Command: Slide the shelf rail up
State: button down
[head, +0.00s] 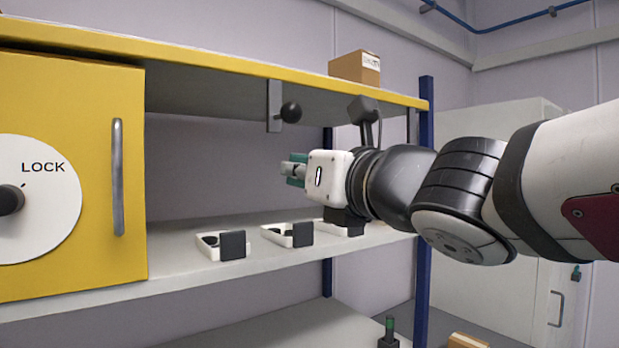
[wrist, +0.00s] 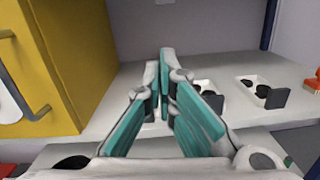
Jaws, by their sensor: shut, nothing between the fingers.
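A short grey upright rail (head: 274,106) hangs at the front of the upper shelf, with a round black knob (head: 290,112) on its right side. I take it to be the shelf rail; it does not show in the wrist view. My gripper (head: 292,170) is below the knob in the head view, apart from it, over the lower shelf. Its teal-padded fingers also show in the wrist view (wrist: 164,88), with their tips together and nothing between them.
A yellow cabinet (head: 90,90) marked LOCK stands at left. Several white trays with dark blocks, one here (head: 288,235), sit on the lower shelf (head: 180,265). A cardboard box (head: 355,67) stands on the upper shelf. A blue post (head: 425,200) is at right.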

aim_at(290, 105)
jog(key=shift+w+r+p, duration=0.25)
jog(key=shift+r+p, duration=0.4)
jog(key=shift+r, duration=0.35)
jog(key=shift+w+r+p, duration=0.2)
jog(key=shift+r+p, duration=0.4)
jog(key=shift+r, duration=0.4)
jog(key=shift+r+p, duration=1.5)
jog(key=shift+r, duration=1.15)
